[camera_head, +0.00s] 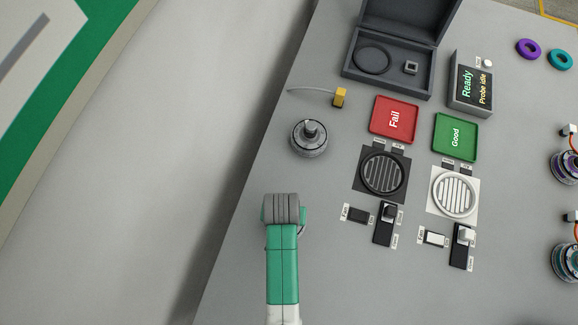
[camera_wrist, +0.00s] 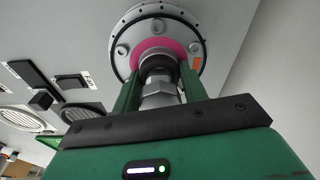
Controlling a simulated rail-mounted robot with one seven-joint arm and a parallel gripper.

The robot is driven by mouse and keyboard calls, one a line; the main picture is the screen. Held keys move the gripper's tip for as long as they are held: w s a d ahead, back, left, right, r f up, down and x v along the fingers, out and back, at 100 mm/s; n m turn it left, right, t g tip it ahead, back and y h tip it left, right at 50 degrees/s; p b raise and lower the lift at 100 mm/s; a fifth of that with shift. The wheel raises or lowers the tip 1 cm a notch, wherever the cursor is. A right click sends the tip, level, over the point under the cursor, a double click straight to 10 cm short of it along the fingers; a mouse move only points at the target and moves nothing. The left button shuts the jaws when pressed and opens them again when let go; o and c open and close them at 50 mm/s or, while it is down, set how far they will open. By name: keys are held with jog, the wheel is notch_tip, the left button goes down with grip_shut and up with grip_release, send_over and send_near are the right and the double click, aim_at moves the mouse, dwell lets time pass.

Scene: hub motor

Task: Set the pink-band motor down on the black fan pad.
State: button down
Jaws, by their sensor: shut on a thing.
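The pink-band motor (camera_wrist: 155,45) shows in the wrist view as a silver disc with holes round its rim, a pink ring at its centre and an orange mark. My gripper (camera_wrist: 160,85) is shut on its central shaft, one green finger on each side. In the head view my wrist hides the gripper and the motor. The black fan pad (camera_head: 405,187) lies on the table to the upper right of my wrist, a round dark grille on a black square, with nothing on it. It also shows at the left in the wrist view (camera_wrist: 95,106).
A grey round part with an upright shaft (camera_head: 308,149) stands beyond my wrist. A white fan pad (camera_head: 434,207) is right of the black one; switches (camera_head: 383,232) lie in front. Red Fail (camera_head: 380,121) and green Good (camera_head: 468,130) trays lie behind. Other motors (camera_head: 566,168) sit far right.

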jog(key=s, duration=0.5)
jog(key=shift+a+r, duration=0.35)
jog(key=shift+a, duration=0.05)
jog(key=shift+r, duration=0.15)
